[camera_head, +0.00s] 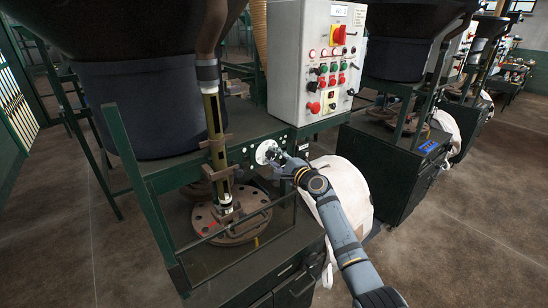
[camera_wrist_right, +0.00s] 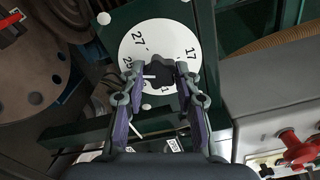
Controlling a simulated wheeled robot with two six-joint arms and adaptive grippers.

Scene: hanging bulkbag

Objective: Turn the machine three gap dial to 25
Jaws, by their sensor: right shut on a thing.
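The gap dial (camera_head: 264,151) is a white round plate on the green frame of the nearest machine. In the right wrist view the dial face (camera_wrist_right: 150,37) shows printed numbers, with 27 at upper left and 17 at right; others are partly hidden by the fingers. A black knob (camera_wrist_right: 161,76) sits at its middle, and a short white line shows at the knob's left. My right gripper (camera_head: 275,157) is at the dial, its fingers (camera_wrist_right: 160,80) shut on the knob from both sides. My left gripper is not in view.
A grey control box (camera_head: 312,60) with coloured buttons stands just above the dial. A green rail (camera_head: 165,180) and a round flanged plate (camera_head: 228,215) lie to the left. A white bag (camera_head: 345,190) is behind my right arm. Open floor (camera_head: 460,220) lies at right.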

